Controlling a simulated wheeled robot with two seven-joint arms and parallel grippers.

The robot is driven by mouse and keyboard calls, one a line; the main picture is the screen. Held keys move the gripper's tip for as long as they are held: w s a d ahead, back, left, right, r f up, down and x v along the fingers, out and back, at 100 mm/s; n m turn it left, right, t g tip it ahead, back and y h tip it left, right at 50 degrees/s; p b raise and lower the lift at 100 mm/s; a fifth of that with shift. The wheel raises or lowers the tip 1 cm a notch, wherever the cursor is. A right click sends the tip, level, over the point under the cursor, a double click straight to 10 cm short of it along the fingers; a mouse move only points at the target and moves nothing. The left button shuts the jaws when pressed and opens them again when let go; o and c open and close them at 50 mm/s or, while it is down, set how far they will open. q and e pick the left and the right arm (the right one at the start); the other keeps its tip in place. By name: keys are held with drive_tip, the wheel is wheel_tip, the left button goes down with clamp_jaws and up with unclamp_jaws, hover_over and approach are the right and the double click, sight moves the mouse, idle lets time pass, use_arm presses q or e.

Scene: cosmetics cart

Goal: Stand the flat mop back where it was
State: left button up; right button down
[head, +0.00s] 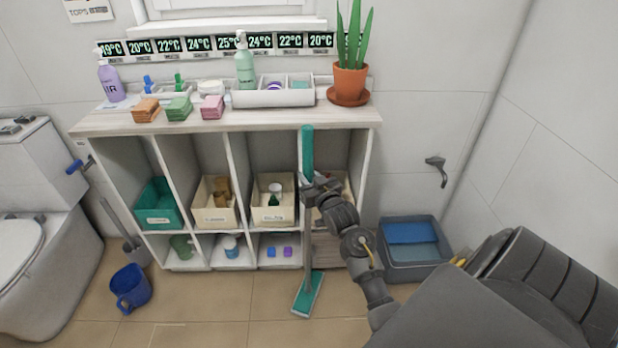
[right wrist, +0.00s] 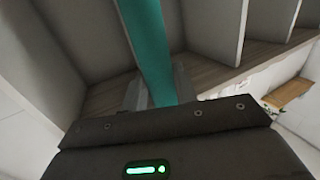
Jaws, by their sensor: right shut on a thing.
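The flat mop has a teal grip (head: 307,150), a grey pole and a flat teal head (head: 308,296) on the tiled floor. It stands nearly upright in front of the cart (head: 365,117), toward the cart's right side. My right gripper (head: 306,182) is shut on the mop's handle at the lower end of the teal grip. The right wrist view shows the teal grip (right wrist: 147,45) between the two fingers, with shelf boards behind it. My left gripper is not in view.
A blue-grey litter tray (head: 415,262) is right of the cart. A wall hook (head: 436,171) is above it. A potted plant (head: 350,82) stands on the cart top.

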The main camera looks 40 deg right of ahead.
drive_tip(key=c, duration=1.1)
unclamp_jaws()
drive_tip(key=shift+s, duration=0.1)
drive_tip(key=v, duration=1.2)
drive_tip(key=s+a+f+n+g+y, duration=0.1)
drive_tip(key=s+a+f+g+y, duration=0.3)
drive_tip(key=f, duration=0.6)
drive_tip(key=s+a+f+n+g, duration=0.1)
drive_tip(key=a+f+g, duration=0.3)
drive_tip(key=f, duration=0.7)
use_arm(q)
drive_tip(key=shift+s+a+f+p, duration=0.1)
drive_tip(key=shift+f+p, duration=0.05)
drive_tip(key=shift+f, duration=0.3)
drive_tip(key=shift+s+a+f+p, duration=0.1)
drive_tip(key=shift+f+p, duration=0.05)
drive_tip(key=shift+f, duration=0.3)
use_arm(e)
drive_tip(key=s+a+f+n+g, duration=0.1)
drive_tip(key=s+a+f+g, duration=0.2)
drive_tip(key=s+a+f, duration=0.2)
drive_tip(key=s+a+f+n+g, duration=0.2)
drive_tip(key=s+a+f, duration=0.3)
drive_tip(key=s+f, duration=0.6)
drive_tip(key=shift+s+g+y, duration=0.4)
drive_tip(key=shift+s+g, duration=0.4)
drive_tip(key=shift+s, duration=0.4)
drive_tip(key=shift+a, duration=0.15)
